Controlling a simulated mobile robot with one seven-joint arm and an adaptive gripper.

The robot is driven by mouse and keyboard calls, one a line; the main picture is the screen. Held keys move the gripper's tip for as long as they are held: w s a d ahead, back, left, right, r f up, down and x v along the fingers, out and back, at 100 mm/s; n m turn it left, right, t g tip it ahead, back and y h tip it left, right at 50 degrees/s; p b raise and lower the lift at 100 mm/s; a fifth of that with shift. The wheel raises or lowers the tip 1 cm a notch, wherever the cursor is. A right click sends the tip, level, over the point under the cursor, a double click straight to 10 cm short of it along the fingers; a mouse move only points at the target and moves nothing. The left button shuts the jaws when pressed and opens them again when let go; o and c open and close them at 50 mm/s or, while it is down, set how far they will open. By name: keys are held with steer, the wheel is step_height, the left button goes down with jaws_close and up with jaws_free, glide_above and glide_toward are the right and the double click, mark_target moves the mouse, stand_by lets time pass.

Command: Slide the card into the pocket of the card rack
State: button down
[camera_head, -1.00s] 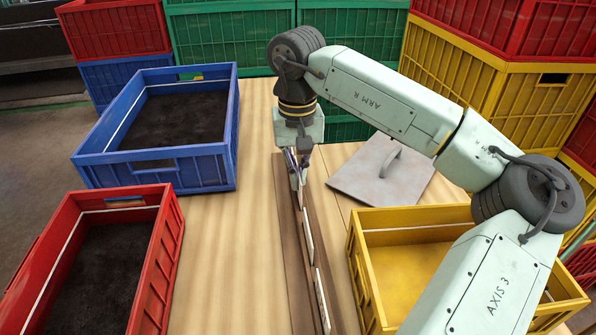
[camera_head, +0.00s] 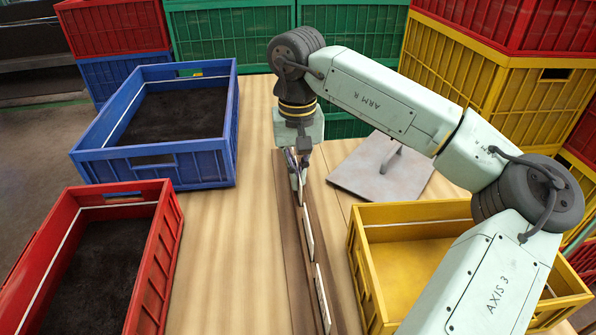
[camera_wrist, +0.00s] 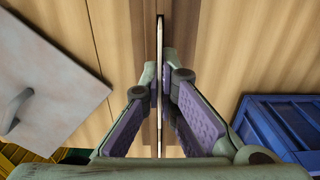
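The card (camera_wrist: 159,120) is thin and pale and shows edge-on in the wrist view, between my gripper's (camera_wrist: 160,72) two purple-padded fingers. The fingers are close on both sides of it and appear shut on it. In the head view, my gripper (camera_head: 296,172) points down over the far part of the card rack (camera_head: 283,215). The rack is a long dark-brown wooden bar with a narrow slot. White cards (camera_head: 308,238) stand in a row along it nearer to me. My fingers partly hide the held card's lower edge, so I cannot tell how deep it sits.
A blue crate (camera_head: 205,170) and a red crate (camera_head: 165,240) stand left of the rack. A grey plate with a handle (camera_head: 355,185) lies to the right, behind a yellow crate (camera_head: 362,275). Green crates (camera_head: 225,40) close off the back. Bare tabletop (camera_head: 235,250) lies left of the rack.

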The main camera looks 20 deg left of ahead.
steer(key=shift+f, duration=0.25)
steer(key=c, duration=1.7)
jaws_free()
steer(key=shift+r+p, duration=2.1)
steer(key=shift+r, duration=0.95)
steer(key=shift+s+f, duration=0.1)
steer(key=shift+f, duration=0.05)
